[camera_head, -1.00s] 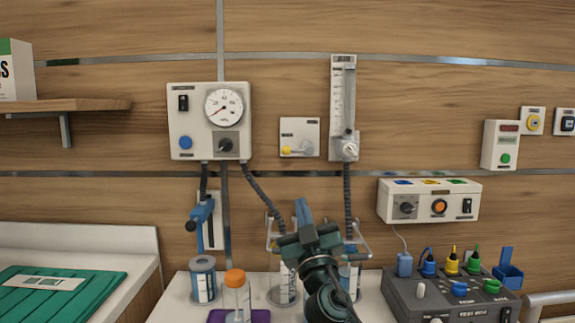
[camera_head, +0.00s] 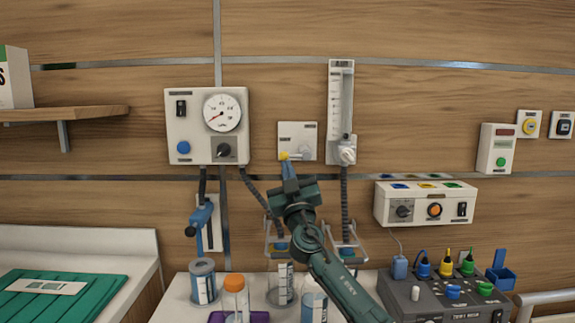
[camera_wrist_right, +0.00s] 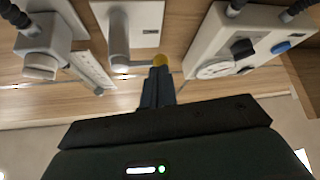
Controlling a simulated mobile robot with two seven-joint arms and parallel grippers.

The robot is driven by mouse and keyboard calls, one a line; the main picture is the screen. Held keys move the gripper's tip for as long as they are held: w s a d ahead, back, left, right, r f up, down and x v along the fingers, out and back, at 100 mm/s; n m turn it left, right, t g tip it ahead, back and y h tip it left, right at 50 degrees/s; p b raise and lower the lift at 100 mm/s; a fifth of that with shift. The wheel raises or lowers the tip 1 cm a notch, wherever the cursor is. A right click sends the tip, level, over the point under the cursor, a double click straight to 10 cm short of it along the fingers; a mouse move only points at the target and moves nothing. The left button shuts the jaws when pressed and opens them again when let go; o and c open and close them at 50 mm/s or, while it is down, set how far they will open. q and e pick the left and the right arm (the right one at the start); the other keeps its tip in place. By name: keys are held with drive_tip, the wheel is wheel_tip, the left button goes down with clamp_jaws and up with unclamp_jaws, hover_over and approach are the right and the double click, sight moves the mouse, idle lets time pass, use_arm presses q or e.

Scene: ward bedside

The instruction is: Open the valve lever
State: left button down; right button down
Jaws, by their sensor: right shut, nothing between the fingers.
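The valve is a small white wall plate (camera_head: 308,130) between the gauge box and the flow tube. Its grey lever lies about level, pointing left to a yellow tip (camera_head: 284,156). In the right wrist view, which looks up from below, the yellow tip (camera_wrist_right: 160,60) is right at the ends of my blue fingers, and the grey hub (camera_wrist_right: 118,45) is to its left. My right gripper (camera_head: 288,168) is shut and empty, just below the yellow tip. I cannot tell whether it touches the tip. My left gripper is not in view.
The gauge box (camera_head: 180,120) is left of the valve and the flow tube (camera_head: 341,95) close on its right. Wire holders with hoses hang below. Jars and an orange-capped bottle (camera_head: 234,283) stand on the counter. A control box (camera_head: 425,205) is on the right.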

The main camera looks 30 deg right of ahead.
drive_tip(key=shift+w+d+r, duration=0.1)
drive_tip(key=shift+w+r, duration=0.1)
drive_tip(key=shift+w, duration=0.1)
drive_tip(key=shift+m+h+b, duration=0.4)
drive_tip(key=shift+m+b, duration=0.2)
drive_tip(key=shift+b, duration=0.3)
